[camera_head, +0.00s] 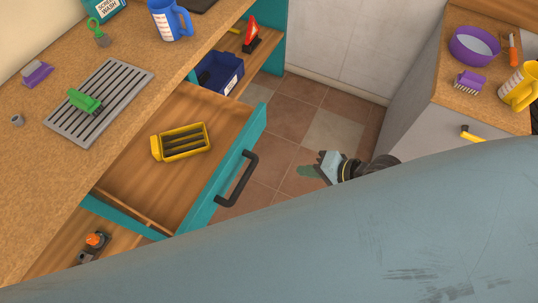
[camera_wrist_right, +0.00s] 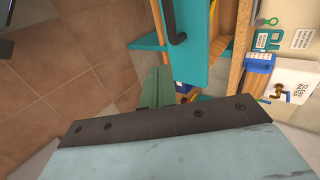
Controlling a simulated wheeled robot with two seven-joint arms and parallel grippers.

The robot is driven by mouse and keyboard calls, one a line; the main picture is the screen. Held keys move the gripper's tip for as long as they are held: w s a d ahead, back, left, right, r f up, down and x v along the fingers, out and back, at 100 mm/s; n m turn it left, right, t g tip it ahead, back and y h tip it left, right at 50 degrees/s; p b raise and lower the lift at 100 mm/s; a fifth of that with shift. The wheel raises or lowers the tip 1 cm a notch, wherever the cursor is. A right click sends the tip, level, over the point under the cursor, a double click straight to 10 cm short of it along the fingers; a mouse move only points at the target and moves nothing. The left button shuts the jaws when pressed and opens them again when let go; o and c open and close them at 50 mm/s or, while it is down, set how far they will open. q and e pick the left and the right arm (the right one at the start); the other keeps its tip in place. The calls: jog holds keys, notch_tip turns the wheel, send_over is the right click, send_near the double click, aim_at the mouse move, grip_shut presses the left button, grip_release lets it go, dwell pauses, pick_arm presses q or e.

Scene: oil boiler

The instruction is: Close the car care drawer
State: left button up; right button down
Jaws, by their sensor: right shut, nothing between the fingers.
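The drawer (camera_head: 190,105) stands open below the wooden counter. It has a wooden inside, a teal front (camera_head: 217,182) and a black bar handle (camera_head: 240,180). A yellow holder with dark slots (camera_head: 182,141) lies in it. My right gripper (camera_head: 306,171) is shut and empty, out in front of the drawer, to the right of the handle with a visible gap. In the right wrist view its green fingers (camera_wrist_right: 155,88) are together, beside the teal drawer front (camera_wrist_right: 200,55) and the handle (camera_wrist_right: 173,20). My left gripper is not in view.
On the counter (camera_head: 25,165) are a grey grate (camera_head: 130,75) with a green brush (camera_head: 84,101) and a blue jug (camera_head: 170,20). A blue bin (camera_head: 218,72) sits on a shelf behind the drawer. A second cabinet (camera_head: 430,125) stands at right. Tiled floor (camera_head: 285,120) lies clear between.

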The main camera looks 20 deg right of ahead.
jog(key=w+a+r+b+x, duration=0.1)
jog(key=b+x, duration=0.1)
jog(key=x, duration=1.1)
jog(key=shift+a+r, duration=0.2)
jog(key=shift+w, duration=0.15)
